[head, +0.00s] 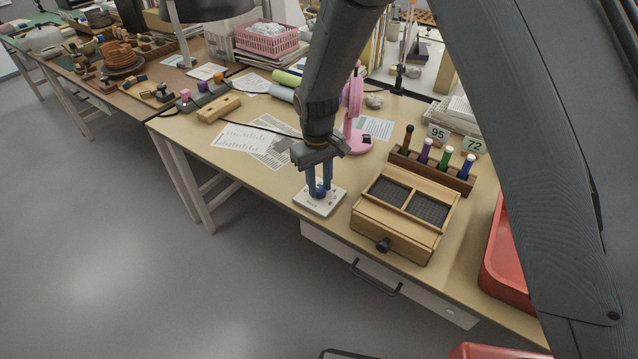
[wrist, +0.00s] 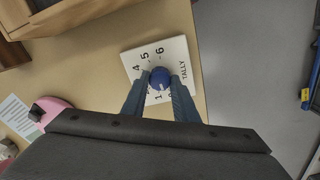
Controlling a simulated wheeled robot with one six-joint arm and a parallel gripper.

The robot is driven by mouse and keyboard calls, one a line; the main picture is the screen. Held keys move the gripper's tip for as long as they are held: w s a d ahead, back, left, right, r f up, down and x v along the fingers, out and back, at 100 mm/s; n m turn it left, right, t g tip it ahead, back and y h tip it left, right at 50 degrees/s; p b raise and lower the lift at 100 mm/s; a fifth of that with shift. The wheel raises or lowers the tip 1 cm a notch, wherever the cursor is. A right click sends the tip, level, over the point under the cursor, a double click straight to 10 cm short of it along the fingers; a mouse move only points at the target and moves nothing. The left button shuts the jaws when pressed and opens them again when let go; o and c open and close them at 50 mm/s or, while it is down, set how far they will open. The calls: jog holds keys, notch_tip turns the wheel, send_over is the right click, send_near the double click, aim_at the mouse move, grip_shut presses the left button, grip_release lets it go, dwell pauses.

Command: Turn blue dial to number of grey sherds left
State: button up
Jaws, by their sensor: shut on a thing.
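The blue dial (wrist: 159,78) sits on a white plate marked TALLY (wrist: 176,51), with numbers around it; 4, 5, 6 and 1 can be read, others are hidden by the fingers. A pale mark shows on the dial, but I cannot tell which number it points to. In the head view the plate (head: 332,203) lies near the table's front edge. My gripper (wrist: 160,84) reaches down from above, its blue fingers shut on the dial from both sides; it also shows in the head view (head: 320,189). I cannot make out any grey sherds for certain.
A wooden box (head: 398,240) with two dark compartments and a black knob stands right of the plate. Behind it is a rack (head: 433,172) of coloured markers. A red tray (head: 508,265) is at the right, a pink object (head: 355,140) behind my gripper. Papers (head: 262,143) lie left.

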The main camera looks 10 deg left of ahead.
aim_at(319, 187)
jog(key=m, duration=1.1)
jog(key=shift+w+p, duration=0.15)
jog(key=shift+p, duration=0.2)
jog(key=shift+m, duration=0.3)
jog(key=o, duration=1.1)
jog(key=shift+c, duration=0.2)
jog(key=shift+a+r+b, duration=0.1)
jog(key=shift+r+b, duration=0.75)
jog(key=shift+r, duration=3.1)
